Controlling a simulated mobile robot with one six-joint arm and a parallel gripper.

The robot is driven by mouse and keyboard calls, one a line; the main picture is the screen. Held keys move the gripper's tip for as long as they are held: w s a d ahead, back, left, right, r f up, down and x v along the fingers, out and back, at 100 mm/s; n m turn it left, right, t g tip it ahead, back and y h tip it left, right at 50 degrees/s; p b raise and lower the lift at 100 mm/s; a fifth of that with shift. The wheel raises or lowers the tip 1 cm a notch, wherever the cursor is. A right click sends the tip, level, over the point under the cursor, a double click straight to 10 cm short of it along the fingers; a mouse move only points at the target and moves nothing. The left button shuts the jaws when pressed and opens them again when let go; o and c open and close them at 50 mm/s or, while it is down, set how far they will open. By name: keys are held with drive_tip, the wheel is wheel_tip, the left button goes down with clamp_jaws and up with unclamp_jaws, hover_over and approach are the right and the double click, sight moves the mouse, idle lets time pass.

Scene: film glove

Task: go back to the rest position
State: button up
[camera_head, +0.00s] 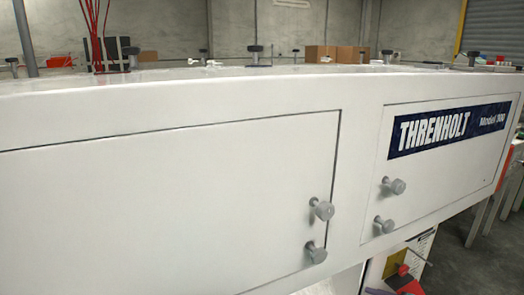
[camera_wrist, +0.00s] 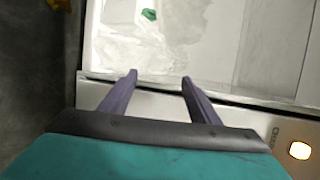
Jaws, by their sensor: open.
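My gripper (camera_wrist: 158,78) shows in the wrist view with its two purple fingers spread apart. Nothing is between the fingers. The fingertips are over the near edge of a white, smudged tray-like surface (camera_wrist: 220,50); whether they touch it I cannot tell. A rest position is not marked in either view.
A large white cabinet (camera_head: 170,190) marked THRENHOLT fills the head view, with grey knobs (camera_head: 321,209) sticking out. A green scrap (camera_wrist: 149,14) lies on the white surface. A lit lamp (camera_wrist: 300,150) is at right. Dark floor (camera_wrist: 30,90) lies at left.

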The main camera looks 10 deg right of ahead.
drive_tip(key=s+a+f+n+g+p, duration=0.1)
drive_tip(key=s+a+n+g+p, duration=0.2)
drive_tip(key=a, duration=0.7)
drive_tip(key=s+a+f+g+p, duration=0.15)
drive_tip(key=a+g+p, duration=0.3)
drive_tip(key=a, duration=0.45)
drive_tip(key=s+a+f+n+g+p, duration=0.1)
drive_tip(key=s+a+n+g+p, duration=0.3)
drive_tip(key=a, duration=0.6)
drive_tip(key=s+a+r+n+g+h+p, duration=0.2)
drive_tip(key=s+a+p, duration=0.1)
drive_tip(key=s+p, duration=0.2)
drive_tip(key=s+a+r+n+g+h+p, duration=0.2)
drive_tip(key=s+p, duration=0.3)
drive_tip(key=s, duration=0.3)
drive_tip(key=s+a+r+n+g+h+p, duration=0.1)
drive_tip(key=s+a+r+g+h+p, duration=0.1)
drive_tip(key=s, duration=0.5)
drive_tip(key=a+r+h+p, duration=0.1)
drive_tip(key=a+p, duration=0.1)
drive_tip(key=p, duration=0.1)
drive_tip(key=shift+s+r+n+h, duration=0.25)
drive_tip(key=shift+r+n+h, duration=0.1)
drive_tip(key=shift+n+h, duration=0.05)
drive_tip(key=shift+c, duration=0.4)
